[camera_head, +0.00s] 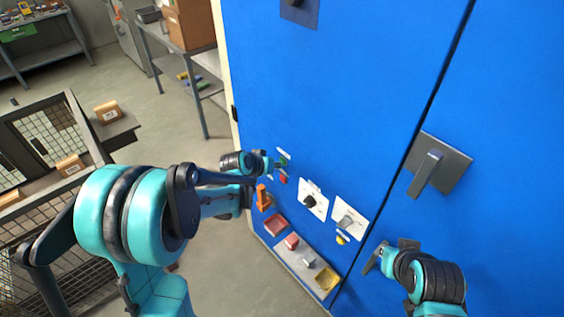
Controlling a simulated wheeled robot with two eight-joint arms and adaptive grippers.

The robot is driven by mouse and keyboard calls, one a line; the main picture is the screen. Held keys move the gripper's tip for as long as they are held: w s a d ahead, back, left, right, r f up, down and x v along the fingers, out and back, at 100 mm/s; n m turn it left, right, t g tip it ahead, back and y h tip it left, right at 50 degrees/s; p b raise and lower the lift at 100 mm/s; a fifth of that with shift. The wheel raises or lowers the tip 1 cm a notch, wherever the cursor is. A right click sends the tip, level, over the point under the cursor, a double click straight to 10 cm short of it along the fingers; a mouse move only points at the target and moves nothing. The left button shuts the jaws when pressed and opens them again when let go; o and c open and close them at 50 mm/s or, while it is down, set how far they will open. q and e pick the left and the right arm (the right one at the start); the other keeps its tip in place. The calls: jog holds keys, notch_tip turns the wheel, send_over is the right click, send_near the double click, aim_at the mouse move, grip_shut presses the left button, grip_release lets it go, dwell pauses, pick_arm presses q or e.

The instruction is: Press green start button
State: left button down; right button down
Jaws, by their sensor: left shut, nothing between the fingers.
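The blue cabinet (330,90) carries a row of controls low on its door. A small green button (285,153) shows at the left end of the row, partly hidden by my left gripper. A red button (283,179) sits just below it. My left gripper (277,164) is shut and empty, with its tips at the panel between the green and red spots. I cannot tell whether it touches either button. My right gripper (379,257) is low in front of the cabinet, away from the buttons; its finger opening is unclear.
Two white plates with rotary switches (313,198) and (349,217) are right of the buttons. An orange handle (263,198) stands below left. A ledge (284,252) holds small coloured items. A grey door handle (428,172) projects at right. A mesh cart (45,150) stands at left.

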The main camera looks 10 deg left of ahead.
pick_arm(q)
jog(key=shift+w+d, duration=0.3)
jog(key=shift+w, duration=0.05)
dwell(0.6)
jog(key=shift+s+a, duration=0.1)
jog(key=shift+s, duration=0.05)
jog(key=shift+s+a, duration=0.45)
jog(key=shift+s, duration=0.1)
jog(key=shift+s+a+b, duration=0.15)
jog(key=shift+s+a, duration=0.65)
jog(key=shift+s, duration=0.2)
jog(key=shift+s+a+b, duration=0.15)
jog(key=shift+s+a, duration=0.6)
jog(key=shift+s, duration=0.25)
